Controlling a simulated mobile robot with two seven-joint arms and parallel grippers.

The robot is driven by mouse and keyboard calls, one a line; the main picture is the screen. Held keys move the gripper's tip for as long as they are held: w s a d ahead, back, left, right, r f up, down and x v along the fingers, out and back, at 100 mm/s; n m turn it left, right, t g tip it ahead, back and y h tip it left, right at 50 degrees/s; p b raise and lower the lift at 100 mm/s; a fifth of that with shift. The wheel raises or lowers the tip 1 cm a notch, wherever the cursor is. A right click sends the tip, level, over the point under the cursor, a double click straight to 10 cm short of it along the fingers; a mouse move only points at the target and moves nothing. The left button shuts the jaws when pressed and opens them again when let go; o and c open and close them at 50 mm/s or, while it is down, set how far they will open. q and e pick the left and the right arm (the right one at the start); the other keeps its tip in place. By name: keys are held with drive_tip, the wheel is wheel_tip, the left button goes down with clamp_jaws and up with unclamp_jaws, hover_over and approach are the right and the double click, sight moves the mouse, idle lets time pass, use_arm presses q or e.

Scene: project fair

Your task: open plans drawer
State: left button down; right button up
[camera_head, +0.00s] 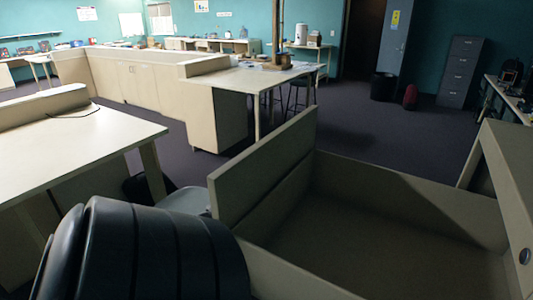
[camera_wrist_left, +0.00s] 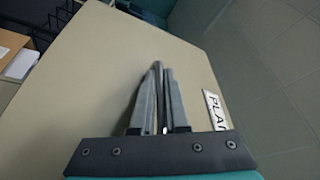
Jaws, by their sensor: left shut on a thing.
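The plans drawer is a beige open-topped box, pulled well out, with its bare inside (camera_head: 385,240) showing in the head view. Its tall front panel (camera_head: 265,170) stands on the left side of the box. In the left wrist view the panel face (camera_wrist_left: 110,65) fills the middle and carries a white label (camera_wrist_left: 213,108) reading "PLA", the rest hidden. My left gripper (camera_wrist_left: 162,72) is at this face, its fingers close together on a thin grey bar that looks like the drawer handle. Its grip is hidden in the head view. My right gripper is in neither view.
A beige table (camera_head: 75,150) stands to the left, with a grey chair seat (camera_head: 186,200) between it and the drawer. A long counter (camera_head: 150,85) and a worktable (camera_head: 250,78) stand beyond. Dark floor (camera_head: 385,135) is free behind the drawer.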

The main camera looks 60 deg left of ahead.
use_arm(q)
drive_tip(key=c, duration=0.9)
unclamp_jaws()
drive_tip(key=b+v, duration=0.1)
drive_tip(key=v, duration=1.4)
drive_tip(key=shift+s+f, duration=0.1)
